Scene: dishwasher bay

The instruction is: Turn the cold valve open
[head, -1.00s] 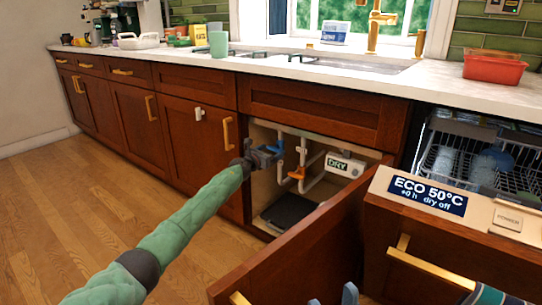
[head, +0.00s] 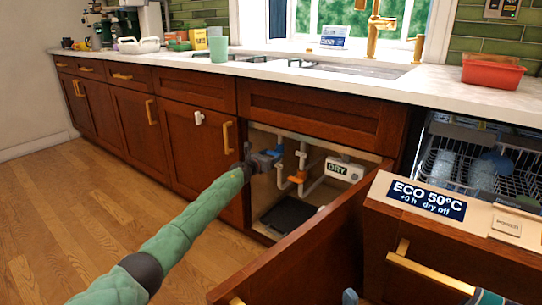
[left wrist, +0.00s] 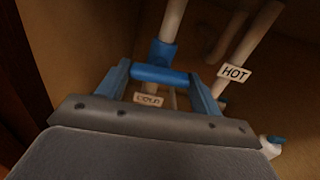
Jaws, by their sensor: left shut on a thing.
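The cold valve's blue handle (left wrist: 160,74) lies crosswise between my left gripper's two blue fingers in the left wrist view, on a white pipe. The COLD label (left wrist: 147,98) shows just below it, partly hidden. My left gripper (left wrist: 163,88) is shut on the handle; in the head view, the left gripper (head: 272,158) reaches into the open cabinet under the sink and mostly hides the valve. My right gripper shows only as a blue fingertip (head: 350,297) at the bottom edge, so its opening cannot be told.
An orange fitting (head: 298,177) sits on the white pipes right of the left gripper. A HOT label (left wrist: 234,73) hangs on a neighbouring pipe. A DRY sign (head: 344,168) is inside the cabinet. The open cabinet door (head: 310,240) and dishwasher front (head: 450,250) stand at the right.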

